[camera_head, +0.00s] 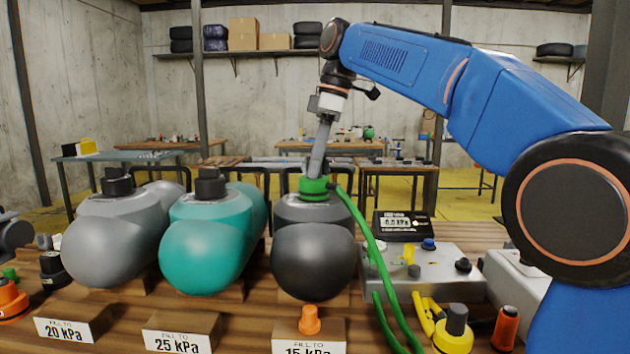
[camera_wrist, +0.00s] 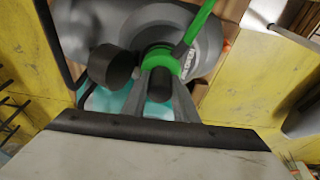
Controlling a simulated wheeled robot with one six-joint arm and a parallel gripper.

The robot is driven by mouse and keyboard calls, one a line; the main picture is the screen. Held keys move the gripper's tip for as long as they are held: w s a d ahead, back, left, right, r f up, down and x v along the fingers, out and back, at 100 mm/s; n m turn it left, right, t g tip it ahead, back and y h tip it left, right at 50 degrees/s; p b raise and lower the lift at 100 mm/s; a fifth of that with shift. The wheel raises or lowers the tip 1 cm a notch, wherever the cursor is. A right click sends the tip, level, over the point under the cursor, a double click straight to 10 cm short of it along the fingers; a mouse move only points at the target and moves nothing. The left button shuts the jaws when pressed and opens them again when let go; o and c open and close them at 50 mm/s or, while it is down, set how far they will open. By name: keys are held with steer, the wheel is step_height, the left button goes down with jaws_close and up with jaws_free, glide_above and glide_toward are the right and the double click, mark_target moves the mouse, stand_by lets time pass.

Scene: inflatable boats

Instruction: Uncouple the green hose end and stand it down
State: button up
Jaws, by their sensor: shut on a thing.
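The green hose end (camera_head: 314,187) sits on top of the black boat tube (camera_head: 313,262), which stands behind the 15 kPa sign. It looks seated on the tube's valve, but the valve itself is hidden. My gripper (camera_head: 316,176) reaches down from above and is shut on the green hose end. In the wrist view the green hose end (camera_wrist: 160,60) shows between the tips of my gripper (camera_wrist: 160,88). The green hose (camera_head: 371,240) runs from it down to the right, past the control box.
A teal tube (camera_head: 208,250) and a grey tube (camera_head: 105,245), both with black caps, stand to the left. A grey control box (camera_head: 440,278) with a gauge display (camera_head: 403,223) stands to the right. An orange cap (camera_head: 310,319) stands in front, near the 15 kPa sign (camera_head: 308,347).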

steer(key=shift+w+r, duration=0.1)
steer(key=shift+w, duration=0.15)
steer(key=shift+r, duration=0.3)
stand_by(0.6)
steer(key=shift+a+v, duration=0.25)
steer(key=shift+v, duration=0.7)
steer(key=shift+a+v, duration=0.2)
steer(key=shift+v, duration=0.8)
steer(key=shift+s+r, duration=0.1)
steer(key=shift+r, duration=0.55)
